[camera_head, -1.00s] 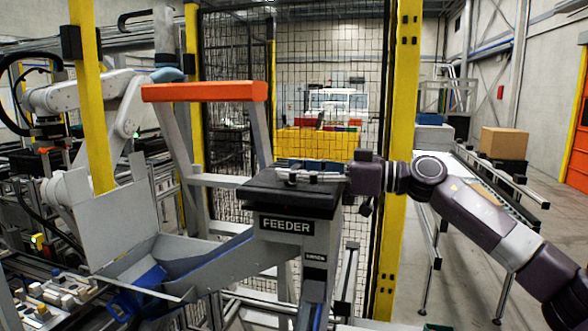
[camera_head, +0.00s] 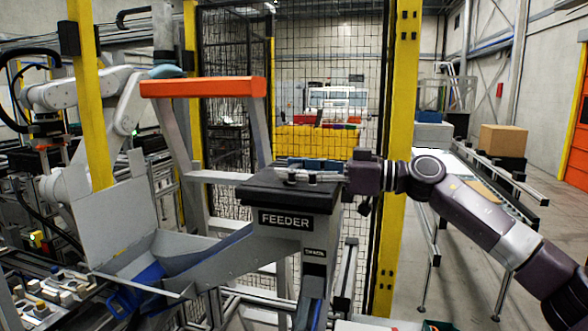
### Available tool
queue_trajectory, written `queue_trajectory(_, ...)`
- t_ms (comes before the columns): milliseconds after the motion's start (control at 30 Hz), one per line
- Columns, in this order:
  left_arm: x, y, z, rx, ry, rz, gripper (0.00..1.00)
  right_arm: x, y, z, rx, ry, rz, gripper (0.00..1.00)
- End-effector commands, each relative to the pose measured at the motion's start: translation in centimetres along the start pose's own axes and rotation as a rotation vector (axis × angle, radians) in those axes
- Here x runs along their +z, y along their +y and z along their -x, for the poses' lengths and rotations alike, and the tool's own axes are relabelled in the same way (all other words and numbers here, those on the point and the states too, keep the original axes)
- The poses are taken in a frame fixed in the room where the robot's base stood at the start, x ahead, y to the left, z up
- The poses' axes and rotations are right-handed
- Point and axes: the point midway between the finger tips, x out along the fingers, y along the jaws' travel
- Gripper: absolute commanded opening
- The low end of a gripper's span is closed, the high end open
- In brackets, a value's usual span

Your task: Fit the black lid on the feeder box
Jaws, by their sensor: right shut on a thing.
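The feeder box (camera_head: 286,221) is grey with a black "FEEDER" label and stands at the centre of the head view. The black lid (camera_head: 262,190) lies across the top of the box, looking level. From this angle I cannot tell whether it is fully seated all round. My right gripper (camera_head: 302,179) reaches in from the right over the lid and is shut at its top middle, apparently on the lid's handle, which the fingers mostly hide. My left gripper is not in view.
A grey chute (camera_head: 215,258) slopes down left from the box. An orange-topped frame (camera_head: 203,87) stands behind left. A yellow post (camera_head: 398,150) and mesh fence (camera_head: 330,90) rise behind the box. A conveyor with a cardboard carton (camera_head: 503,141) is at right.

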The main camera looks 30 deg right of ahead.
Motion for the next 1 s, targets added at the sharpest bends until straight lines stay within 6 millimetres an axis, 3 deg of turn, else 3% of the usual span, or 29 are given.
queue_trajectory(400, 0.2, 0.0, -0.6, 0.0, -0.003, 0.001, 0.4, 0.6, 0.0, 0.1, 0.001, 0.004, 0.003, 0.14)
queue_trajectory(433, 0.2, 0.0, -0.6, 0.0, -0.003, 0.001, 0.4, 0.6, 0.0, 0.1, 0.001, 0.005, 0.003, 0.58)
queue_trajectory(600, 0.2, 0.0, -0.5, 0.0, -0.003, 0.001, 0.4, 0.6, 0.0, 0.0, 0.001, 0.003, 0.002, 0.77)
queue_trajectory(1000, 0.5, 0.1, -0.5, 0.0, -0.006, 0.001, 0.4, 1.0, 0.0, 0.5, 0.001, -0.003, -0.001, 0.77)
